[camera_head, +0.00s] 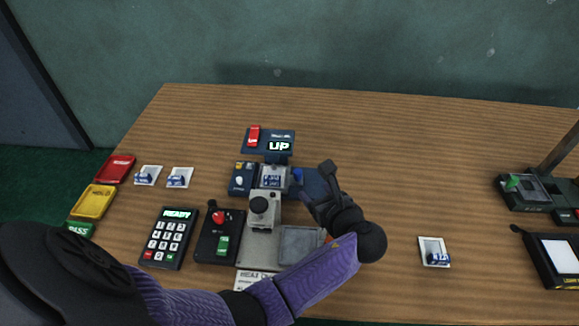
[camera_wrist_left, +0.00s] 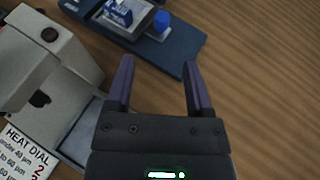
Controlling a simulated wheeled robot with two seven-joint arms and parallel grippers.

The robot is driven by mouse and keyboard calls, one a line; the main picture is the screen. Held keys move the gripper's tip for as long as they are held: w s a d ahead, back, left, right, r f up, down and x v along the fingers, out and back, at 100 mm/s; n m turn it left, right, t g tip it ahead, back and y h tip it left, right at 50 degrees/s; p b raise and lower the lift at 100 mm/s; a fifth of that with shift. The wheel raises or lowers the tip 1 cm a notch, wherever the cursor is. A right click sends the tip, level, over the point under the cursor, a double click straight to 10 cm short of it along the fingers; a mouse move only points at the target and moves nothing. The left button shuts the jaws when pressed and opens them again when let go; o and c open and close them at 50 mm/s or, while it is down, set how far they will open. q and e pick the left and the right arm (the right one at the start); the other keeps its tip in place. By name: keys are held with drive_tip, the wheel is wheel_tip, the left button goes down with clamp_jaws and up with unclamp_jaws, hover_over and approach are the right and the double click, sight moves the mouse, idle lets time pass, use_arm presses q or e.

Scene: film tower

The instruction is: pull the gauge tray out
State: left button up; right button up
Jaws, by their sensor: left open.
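The blue gauge (camera_head: 313,184) stands near the middle of the table with a raised display reading "UP" (camera_head: 278,146). Its grey tray (camera_head: 272,184) carries a small white-and-blue sample and has a blue knob (camera_head: 298,174) on its right side. In the left wrist view the tray (camera_wrist_left: 137,28) and the blue knob (camera_wrist_left: 162,20) lie at the top, beyond the fingertips. My left gripper (camera_head: 316,181) is open and empty, just right of the knob and apart from it. Its two fingers (camera_wrist_left: 158,68) point toward the gauge base. My right gripper is not in view.
A grey heat dial press (camera_head: 262,211) stands left of my left gripper. A control box (camera_head: 220,236) and a keypad reading "READY" (camera_head: 168,238) are further left. Coloured trays (camera_head: 97,198) line the left edge. A small white sample tray (camera_head: 434,251) lies right; wood around it is clear.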

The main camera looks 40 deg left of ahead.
sight(300, 174)
use_arm(q)
drive_tip(key=shift+w+a+f+m+b, duration=0.15)
drive_tip(key=shift+w+a+f+b, duration=0.1)
drive_tip(key=shift+w+a+f, duration=0.25)
drive_tip(key=shift+w+a+f+m+b, duration=0.15)
drive_tip(key=shift+w+a+f+b, duration=0.15)
drive_tip(key=shift+a, duration=0.3)
drive_tip(key=b+x, duration=0.2)
drive_tip(key=x, duration=0.1)
drive_tip(key=shift+f, duration=0.2)
drive_tip(key=b+x, duration=0.1)
drive_tip(key=x, duration=0.2)
drive_tip(key=shift+w+a+b, duration=0.2)
drive_tip(key=shift+b, duration=0.15)
drive_tip(key=shift+w+a, duration=0.15)
drive_tip(key=shift+a, duration=0.15)
drive_tip(key=shift+w+a+r, duration=0.1)
drive_tip(key=shift+a+r, duration=0.05)
drive_tip(key=shift+c, duration=0.7)
clamp_jaws()
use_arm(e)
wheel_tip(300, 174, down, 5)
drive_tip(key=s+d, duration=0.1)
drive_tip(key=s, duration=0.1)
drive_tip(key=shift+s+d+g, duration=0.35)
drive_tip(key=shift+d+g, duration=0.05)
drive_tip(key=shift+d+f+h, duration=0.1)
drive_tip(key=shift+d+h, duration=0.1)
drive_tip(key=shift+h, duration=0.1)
